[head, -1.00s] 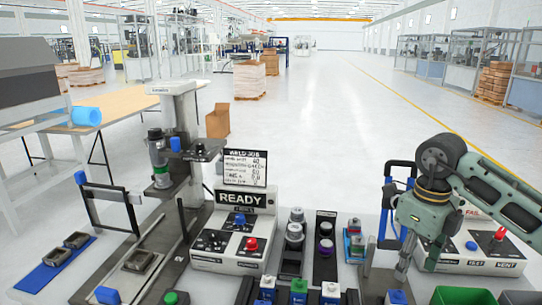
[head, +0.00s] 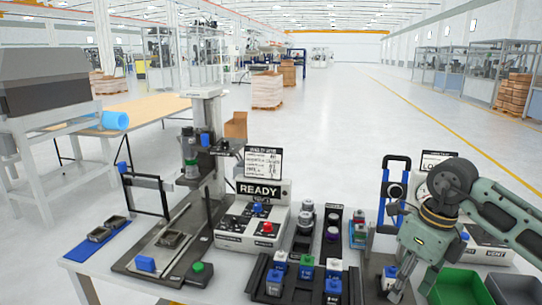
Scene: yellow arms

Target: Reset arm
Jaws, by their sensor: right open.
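My right arm comes in from the right, and its gripper (head: 398,285) points down over the front right of the worktable. Its jaws are open, small in the head view, and I see nothing held between them. The gripper is just left of the green bin (head: 456,288). A test box (head: 490,250) stands behind my arm and is partly hidden by it. My left arm and gripper are not in view.
A control box reading READY (head: 228,238) stands mid-table. A press (head: 207,140) stands behind it at left. A rack (head: 310,293) with several blue, white and green blocks is at the front. A blue-framed clamp (head: 385,205) stands close behind my gripper.

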